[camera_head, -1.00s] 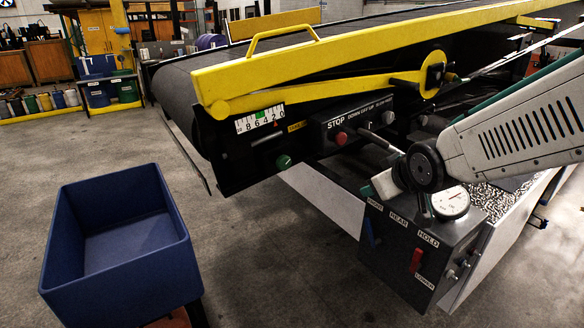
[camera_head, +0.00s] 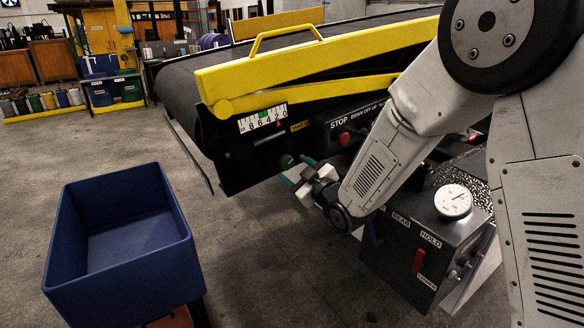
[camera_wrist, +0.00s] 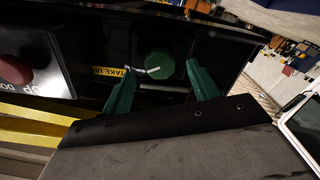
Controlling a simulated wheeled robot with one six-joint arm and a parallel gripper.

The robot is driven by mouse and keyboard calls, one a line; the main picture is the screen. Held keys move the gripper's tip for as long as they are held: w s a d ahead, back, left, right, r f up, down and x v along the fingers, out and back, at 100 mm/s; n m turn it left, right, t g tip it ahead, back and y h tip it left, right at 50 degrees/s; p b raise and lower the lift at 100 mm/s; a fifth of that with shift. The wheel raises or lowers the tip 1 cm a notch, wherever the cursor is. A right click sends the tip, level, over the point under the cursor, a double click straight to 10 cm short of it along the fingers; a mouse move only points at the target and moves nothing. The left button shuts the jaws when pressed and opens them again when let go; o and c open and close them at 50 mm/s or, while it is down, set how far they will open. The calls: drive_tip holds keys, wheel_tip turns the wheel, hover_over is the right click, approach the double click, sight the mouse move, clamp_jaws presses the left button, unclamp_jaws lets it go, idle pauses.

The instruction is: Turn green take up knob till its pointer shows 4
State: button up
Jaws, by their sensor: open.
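The green take-up knob (camera_head: 287,161) sits on the dark side panel under the yellow rail. My gripper (camera_head: 298,171) is open just in front of the knob, its teal fingers pointing at it. In the wrist view the green knob (camera_wrist: 162,64) shows between the two spread fingertips, with visible space on both sides and a white mark on it. The white number scale (camera_head: 262,118) is above the knob. Its small red pointer (camera_head: 278,122) appears near the 2, and a green band lies further left along the scale.
A red STOP button (camera_head: 344,138) is right of the knob; it also shows in the wrist view (camera_wrist: 14,70). A control box with a dial gauge (camera_head: 453,201) stands below my arm. A blue bin (camera_head: 70,281) is at the front left. Open floor lies between bin and loader.

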sight(286, 162)
drive_tip(key=shift+x, duration=1.3)
drive_tip(key=c, duration=1)
drive_tip(key=shift+o, duration=0.2)
drive_tip(key=shift+m, duration=0.3)
drive_tip(key=m, duration=1.1)
drive_tip(key=shift+s+a, duration=0.1)
